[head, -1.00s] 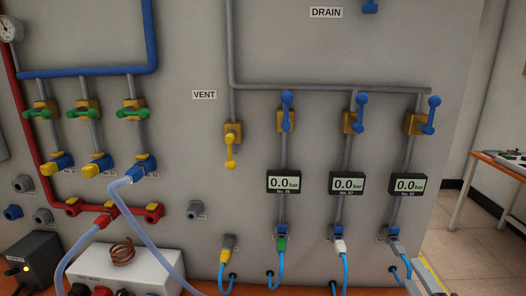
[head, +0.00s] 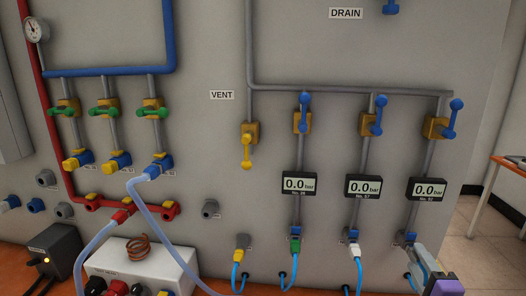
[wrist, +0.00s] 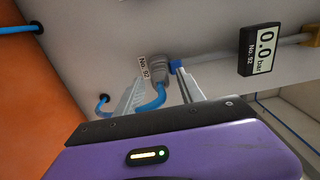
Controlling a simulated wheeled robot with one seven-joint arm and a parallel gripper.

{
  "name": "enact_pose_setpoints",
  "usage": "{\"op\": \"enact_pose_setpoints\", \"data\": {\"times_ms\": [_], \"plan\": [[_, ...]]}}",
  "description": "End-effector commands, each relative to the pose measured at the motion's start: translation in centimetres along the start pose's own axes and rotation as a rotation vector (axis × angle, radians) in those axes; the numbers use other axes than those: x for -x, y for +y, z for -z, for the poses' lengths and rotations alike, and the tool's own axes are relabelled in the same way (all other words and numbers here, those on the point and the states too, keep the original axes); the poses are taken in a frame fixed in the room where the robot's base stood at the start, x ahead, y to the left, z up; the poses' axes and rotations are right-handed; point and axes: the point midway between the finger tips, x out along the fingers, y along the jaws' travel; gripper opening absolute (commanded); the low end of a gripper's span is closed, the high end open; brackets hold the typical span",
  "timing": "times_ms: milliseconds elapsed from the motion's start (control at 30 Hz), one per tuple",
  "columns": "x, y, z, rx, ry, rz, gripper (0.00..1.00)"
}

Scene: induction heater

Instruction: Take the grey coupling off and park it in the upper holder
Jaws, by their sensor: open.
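The grey coupling (wrist: 158,70) with its blue hose (wrist: 152,103) is plugged into a blue socket (wrist: 176,66) under the No. 92 gauge in the wrist view. My gripper (wrist: 162,88) is open, with one finger on each side of the coupling; I cannot tell whether either touches it. In the head view my gripper (head: 420,258) is at the lower right and partly hides the coupling. Grey round fittings sit on the panel at the left, one higher (head: 46,178) and one lower (head: 64,211); I cannot tell which is the upper holder.
White (head: 354,249), green (head: 295,246) and yellow-tipped (head: 240,241) couplings with blue hoses line the panel left of my gripper. Another grey fitting (head: 211,209) is mid-panel. A clear hose (head: 160,220) arches in front. A heater box (head: 140,270) stands below.

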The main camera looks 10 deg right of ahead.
Motion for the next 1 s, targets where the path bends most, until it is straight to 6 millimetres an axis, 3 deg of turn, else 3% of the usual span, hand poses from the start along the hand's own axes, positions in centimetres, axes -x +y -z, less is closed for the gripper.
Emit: {"op": "enact_pose_setpoints", "data": {"times_ms": [267,1000], "plan": [[-1.7,0.0,0.0,0.001,-0.001,0.000,0.45],[-1.7,-0.1,0.0,0.000,0.000,0.000,0.45]]}}
